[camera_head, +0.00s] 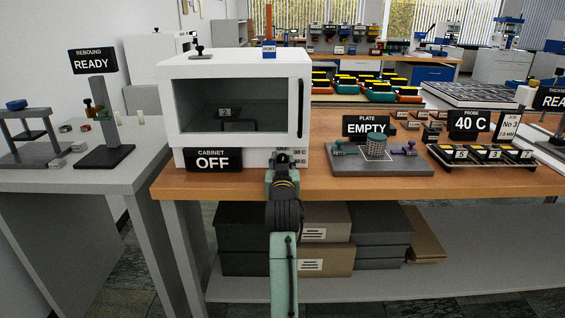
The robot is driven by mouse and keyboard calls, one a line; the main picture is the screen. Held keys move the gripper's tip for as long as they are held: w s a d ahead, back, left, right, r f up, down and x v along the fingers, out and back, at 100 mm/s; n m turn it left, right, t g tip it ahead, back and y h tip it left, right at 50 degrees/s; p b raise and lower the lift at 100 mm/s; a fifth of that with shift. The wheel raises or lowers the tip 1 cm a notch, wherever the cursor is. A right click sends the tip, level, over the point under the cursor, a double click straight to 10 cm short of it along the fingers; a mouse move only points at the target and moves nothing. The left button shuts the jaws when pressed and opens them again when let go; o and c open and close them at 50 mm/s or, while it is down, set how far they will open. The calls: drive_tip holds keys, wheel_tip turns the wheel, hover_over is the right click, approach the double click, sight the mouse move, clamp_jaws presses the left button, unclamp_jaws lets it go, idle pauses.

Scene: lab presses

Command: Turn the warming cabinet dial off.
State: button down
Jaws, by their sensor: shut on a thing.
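The warming cabinet (235,62) is a white box with a dark window, standing on the wooden bench. A black sign (212,160) at its lower front reads "CABINET OFF". My gripper (279,158) is at the lower right of the cabinet's front panel, right of the sign. It is shut on the dial there, which my gripper and arm hide from view. Small marks, seemingly "30 C", show just right of my gripper. Inside the window a small dark rack bears a tag reading "2". The cabinet door is closed, with a dark vertical handle (300,107).
Right of the cabinet stands a grey plate fixture (350,168) with a sign reading "EMPTY". Farther right are a probe display (469,124) reading "40 C" and a tray of numbered pieces (510,163). A rebound stand (103,156) is on the left table. Boxes (325,259) sit under the bench.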

drive_tip(key=shift+n, duration=0.9)
drive_tip(key=c, duration=1.2)
unclamp_jaws()
drive_tip(key=shift+c, duration=0.2)
drive_tip(key=s, duration=1.2)
